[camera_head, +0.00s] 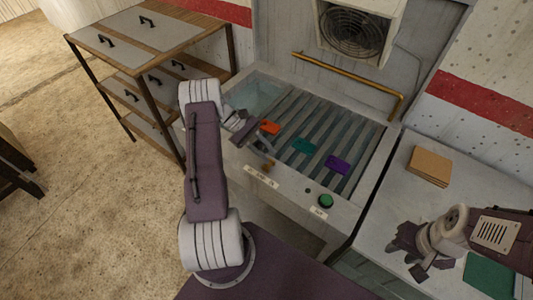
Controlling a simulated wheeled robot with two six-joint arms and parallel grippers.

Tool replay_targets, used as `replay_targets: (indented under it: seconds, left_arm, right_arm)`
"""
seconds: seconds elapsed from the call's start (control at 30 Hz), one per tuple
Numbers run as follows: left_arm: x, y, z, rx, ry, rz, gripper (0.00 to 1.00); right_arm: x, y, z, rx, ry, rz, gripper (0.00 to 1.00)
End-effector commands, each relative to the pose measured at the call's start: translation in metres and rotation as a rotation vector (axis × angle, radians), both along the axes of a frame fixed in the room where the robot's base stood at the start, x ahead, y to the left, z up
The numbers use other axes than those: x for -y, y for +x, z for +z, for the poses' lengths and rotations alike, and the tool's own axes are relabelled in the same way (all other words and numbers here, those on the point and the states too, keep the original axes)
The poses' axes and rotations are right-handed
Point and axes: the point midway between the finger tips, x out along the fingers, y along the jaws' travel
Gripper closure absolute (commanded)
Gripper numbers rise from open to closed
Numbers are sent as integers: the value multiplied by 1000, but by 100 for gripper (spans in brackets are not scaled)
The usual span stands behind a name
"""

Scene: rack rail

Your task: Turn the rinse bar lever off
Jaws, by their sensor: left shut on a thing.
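The rinse bar lever is mostly hidden by my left gripper; a small brass-coloured piece (268,164) shows just below the fingers, above a small label (261,176) on the front rim of the slatted rack basin (285,187). The label is too small to read surely. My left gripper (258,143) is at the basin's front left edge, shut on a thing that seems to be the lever. The lever's exact angle cannot be told. My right gripper (408,258) hangs over the right counter, its fingers apart and nothing visible between them.
Orange (270,127), teal (304,146) and purple (337,164) cards lie on the slats. A green button (325,201) sits on the front rim. A brass rail (348,83) runs behind. A tan block (430,165) and green pad (488,275) lie on the right counter.

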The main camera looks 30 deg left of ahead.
Motion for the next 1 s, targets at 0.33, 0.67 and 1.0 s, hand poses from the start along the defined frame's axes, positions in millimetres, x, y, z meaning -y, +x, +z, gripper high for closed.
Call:
replay_targets:
  seconds: [0.33, 0.67, 1.0]
  left_arm:
    - [-4, 1, -4, 3, 12, 7, 100]
    - [-3, 0, -3, 0, 6, 4, 52]
    - [-33, 1, 13, 3, 8, 6, 52]
  right_arm:
    - [0, 0, -1, 0, 0, 0, 64]
    - [0, 0, -1, 0, 0, 0, 64]
    - [0, 0, -14, 0, 0, 0, 64]
